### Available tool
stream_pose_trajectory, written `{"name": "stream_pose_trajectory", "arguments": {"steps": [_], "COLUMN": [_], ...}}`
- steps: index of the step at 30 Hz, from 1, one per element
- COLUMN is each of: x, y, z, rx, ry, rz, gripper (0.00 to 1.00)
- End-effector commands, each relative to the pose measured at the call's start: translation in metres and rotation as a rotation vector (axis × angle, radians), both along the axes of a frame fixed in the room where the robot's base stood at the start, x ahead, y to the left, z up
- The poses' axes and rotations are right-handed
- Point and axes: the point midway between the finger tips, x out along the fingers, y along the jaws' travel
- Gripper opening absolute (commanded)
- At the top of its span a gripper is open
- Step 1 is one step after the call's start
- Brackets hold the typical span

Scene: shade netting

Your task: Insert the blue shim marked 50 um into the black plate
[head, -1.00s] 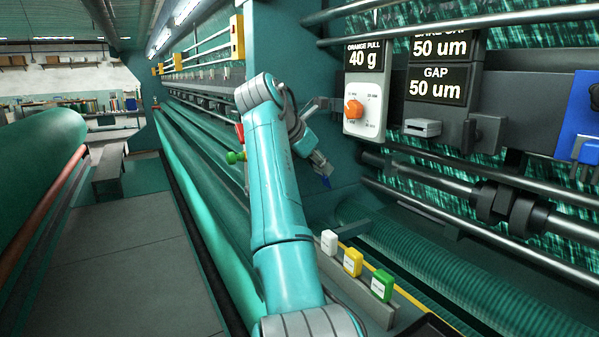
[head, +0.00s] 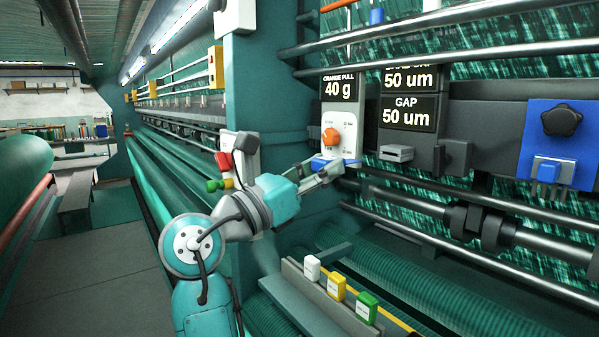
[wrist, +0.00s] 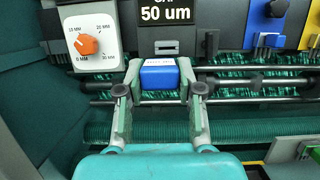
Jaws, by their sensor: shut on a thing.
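My gripper (wrist: 160,92) is shut on a blue shim (wrist: 159,74), whose top carries a pale label too small to read. In the head view the shim (head: 326,163) shows just below the white dial box. The black plate (head: 424,146) is on the machine to the right of my gripper, below the sign reading GAP 50 um (head: 408,113). A small grey block (head: 397,153) sits on its front, with a dark block to its right. The shim is apart from the plate, to its left and lower in the head view.
A rack (head: 292,284) below holds a white (head: 312,268), a yellow (head: 336,288) and a green block (head: 367,307). A blue plate (head: 577,120) with a black knob is at right. The dial box (head: 339,131) has an orange knob. Steel rods cross near my gripper.

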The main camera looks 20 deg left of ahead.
Motion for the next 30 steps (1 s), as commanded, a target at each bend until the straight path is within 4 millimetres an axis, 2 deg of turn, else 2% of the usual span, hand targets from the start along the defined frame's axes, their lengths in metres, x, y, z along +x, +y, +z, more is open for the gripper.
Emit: {"name": "stream_pose_trajectory", "arguments": {"steps": [6,19,30], "x": [-0.006,0.02,0.024], "y": [-0.009,-0.029,-0.031], "z": [0.002,0.002,0.002], "rx": [-0.016,-0.014,-0.013], "ry": [-0.013,-0.012,-0.012], "rz": [-0.021,-0.021,-0.019], "gripper": [0.0,0.0,0.0]}}
